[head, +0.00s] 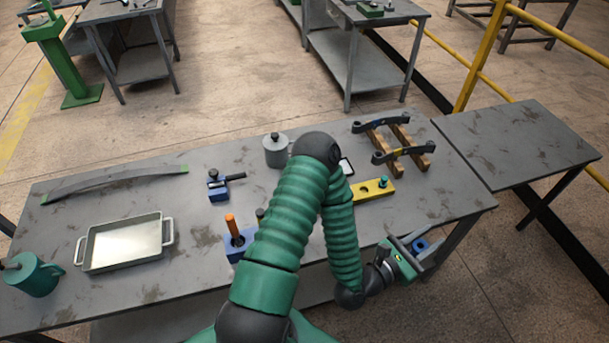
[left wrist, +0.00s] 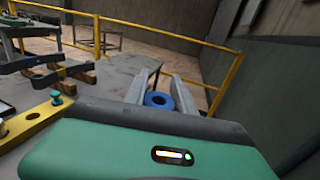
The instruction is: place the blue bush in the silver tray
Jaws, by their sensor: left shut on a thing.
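The blue bush (head: 420,245) is a small ring with a hole. My left gripper (head: 424,248) is shut on it, past the front right edge of the workbench. In the left wrist view the blue bush (left wrist: 159,100) sits between the two grey fingers. The silver tray (head: 125,243) is a shallow rectangular pan with two handles. It lies empty on the left part of the bench, far from the gripper. My right gripper is not in view.

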